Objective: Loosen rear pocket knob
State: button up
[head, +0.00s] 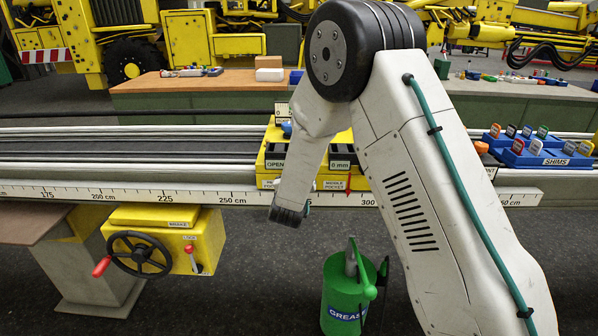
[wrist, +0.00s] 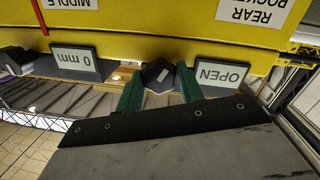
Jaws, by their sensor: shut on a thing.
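The rear pocket knob (wrist: 158,75) is a dark, faceted knob with a pale mark on its face, at the centre of the wrist view. The green fingers of my gripper (wrist: 159,88) stand on either side of it, shut on it. The knob is on the yellow carriage (wrist: 150,28), between an OPEN plate (wrist: 220,75) and a 0 mm plate (wrist: 77,63). A REAR POCKET label (wrist: 258,10) is upside down in this view. In the head view my arm hides the knob and the fingers; the carriage (head: 275,134) shows behind the arm.
A rail with a centimetre scale (head: 130,194) runs across in front. A yellow brake box (head: 188,235) with a handwheel hangs below it at left. A green grease can (head: 343,290) stands beneath the arm. Blue shims trays (head: 550,158) are at right.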

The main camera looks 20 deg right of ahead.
jog(key=shift+f+n, duration=0.15)
jog(key=shift+n, duration=0.45)
jog(key=o, duration=1)
jog(key=shift+s, duration=0.1)
jog(key=v, duration=0.7)
jog(key=shift+s+a, duration=0.2)
jog(key=shift+s, duration=0.1)
